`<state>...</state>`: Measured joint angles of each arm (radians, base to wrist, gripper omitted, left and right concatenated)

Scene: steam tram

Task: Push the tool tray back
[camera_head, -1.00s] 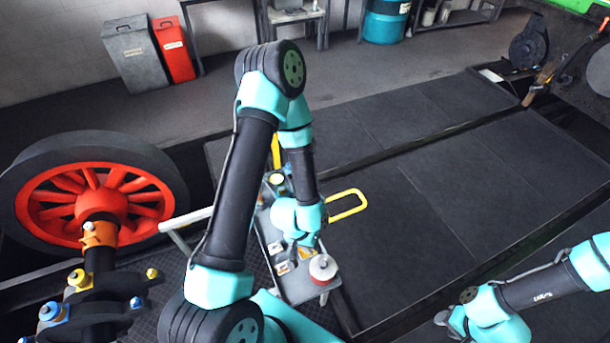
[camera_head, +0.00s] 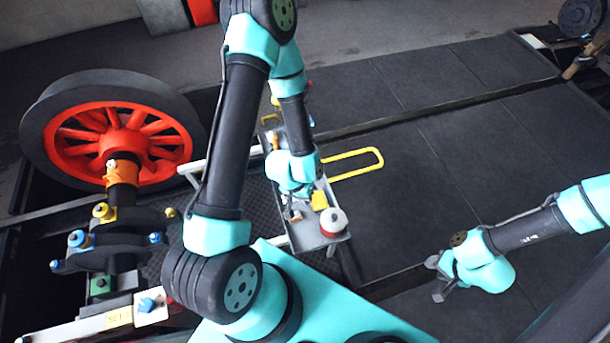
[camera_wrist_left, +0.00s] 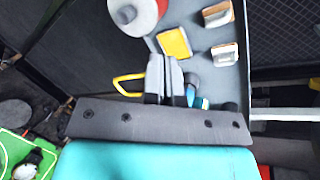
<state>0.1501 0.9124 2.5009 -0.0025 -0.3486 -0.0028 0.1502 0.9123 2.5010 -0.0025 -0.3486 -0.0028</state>
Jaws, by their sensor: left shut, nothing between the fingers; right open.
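The grey tool tray (camera_head: 310,243) sits on a stand left of the dark floor plates and also fills much of the left wrist view (camera_wrist_left: 190,14). On it are a white and red round container (camera_head: 333,222), a yellow block (camera_head: 319,200) and small blocks. My left gripper (camera_head: 289,208) is over the tray, fingers shut and empty, beside the yellow block (camera_wrist_left: 174,43) in the left wrist view (camera_wrist_left: 166,62). I cannot tell whether the fingers touch the tray. My arm hides its far part. My right gripper (camera_head: 436,278) is open and empty, away to the right.
A yellow handle loop (camera_head: 355,163) sticks out right of the tray. A large red-spoked wheel (camera_head: 115,140) and an axle with coloured fittings (camera_head: 110,240) stand on the left. The dark floor plates (camera_head: 440,180) on the right are mostly clear.

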